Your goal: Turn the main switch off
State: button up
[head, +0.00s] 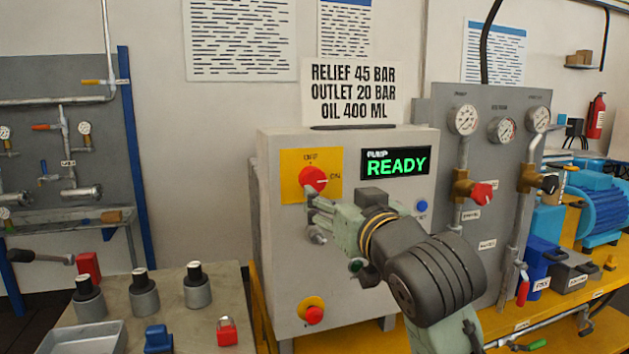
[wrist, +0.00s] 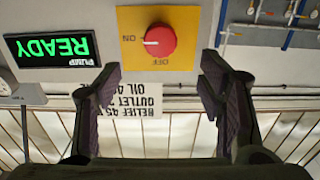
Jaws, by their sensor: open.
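The main switch is a red round knob (head: 313,179) on a yellow plate (head: 291,188) on the front of the grey cabinet (head: 350,260). Its white mark points right, to ON; OFF is at the top. In the wrist view the picture is upside down, and the knob (wrist: 160,40) has its mark toward ON at left. My gripper (head: 316,216) is just in front of and below the knob in the head view, hiding the plate's lower right part. In the wrist view my gripper (wrist: 158,76) has its fingers wide apart and empty, with the knob beyond the tips, roughly centred.
A display (head: 396,163) reading READY and a blue button (head: 422,207) are right of the switch. A red button (head: 314,314) sits lower on the cabinet. A sign (head: 352,92) stands on top. A panel (head: 488,230) with gauges and valves is at right; a bench (head: 190,335) with weights is at lower left.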

aim_at(316, 182)
jog(key=p+x, duration=0.2)
jog(key=x, duration=0.7)
jog(key=shift+p, duration=0.3)
jog(key=shift+w+a+f, duration=0.1)
jog(key=shift+w+a, duration=0.1)
jog(key=shift+w, duration=0.4)
jog(key=shift+c, duration=0.4)
jog(key=c, duration=1.1)
